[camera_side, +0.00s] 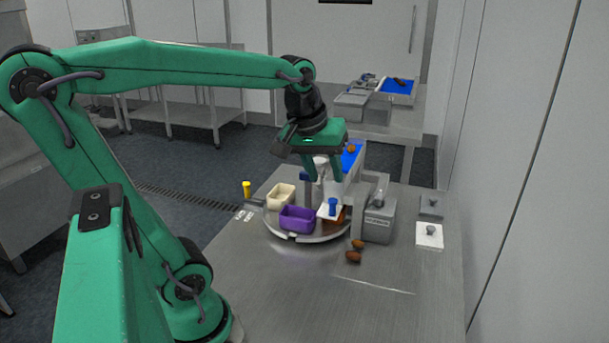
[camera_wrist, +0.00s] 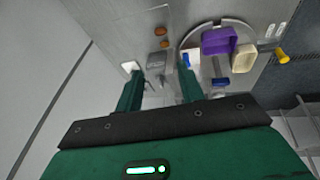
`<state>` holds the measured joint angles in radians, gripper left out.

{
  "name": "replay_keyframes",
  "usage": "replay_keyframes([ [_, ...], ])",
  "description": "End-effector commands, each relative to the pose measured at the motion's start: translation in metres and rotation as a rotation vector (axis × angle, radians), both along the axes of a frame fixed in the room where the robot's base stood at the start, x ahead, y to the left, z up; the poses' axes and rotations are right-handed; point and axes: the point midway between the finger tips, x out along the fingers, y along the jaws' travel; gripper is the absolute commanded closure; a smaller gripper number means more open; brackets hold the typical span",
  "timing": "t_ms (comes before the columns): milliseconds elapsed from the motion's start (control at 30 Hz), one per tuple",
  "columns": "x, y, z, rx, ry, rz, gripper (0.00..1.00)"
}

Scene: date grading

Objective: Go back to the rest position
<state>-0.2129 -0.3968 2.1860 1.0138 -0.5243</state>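My gripper (camera_side: 324,178) hangs fingers down above the far part of the round turntable (camera_side: 277,231). In the wrist view its two green fingers (camera_wrist: 160,78) stand apart with a clear gap. I see nothing held between them. On the turntable are a purple bin (camera_side: 297,219), a cream bin (camera_side: 281,196) and a white piece with a blue knob (camera_side: 332,206). The purple bin (camera_wrist: 217,41) and cream bin (camera_wrist: 243,58) also show in the wrist view. Two brown dates (camera_side: 354,256) lie on the bench, apart from my gripper.
A grey machine (camera_side: 379,222) stands right of the turntable, close to my gripper. A yellow post (camera_side: 246,189) stands at the left bench edge. A white pad (camera_side: 429,236) lies at the right. The front of the steel bench (camera_side: 300,300) is clear. A wall runs along the right.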

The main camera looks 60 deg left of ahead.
Motion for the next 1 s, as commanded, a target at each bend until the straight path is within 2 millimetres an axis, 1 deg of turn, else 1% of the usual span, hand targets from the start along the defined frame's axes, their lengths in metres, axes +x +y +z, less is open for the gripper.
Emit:
replay_keyframes([
  [33,-0.008,-0.009,-0.001,0.021,-0.016,-0.073,0.62],
  [200,-0.033,-0.034,-0.010,0.097,-0.058,-0.320,0.62],
  [400,-0.057,-0.054,-0.022,0.180,-0.103,-0.561,0.62],
  [500,-0.065,-0.060,-0.027,0.208,-0.118,-0.637,0.62],
  [700,-0.070,-0.064,-0.031,0.229,-0.128,-0.695,0.62],
  [1000,-0.070,-0.064,-0.031,0.230,-0.128,-0.694,0.62],
])
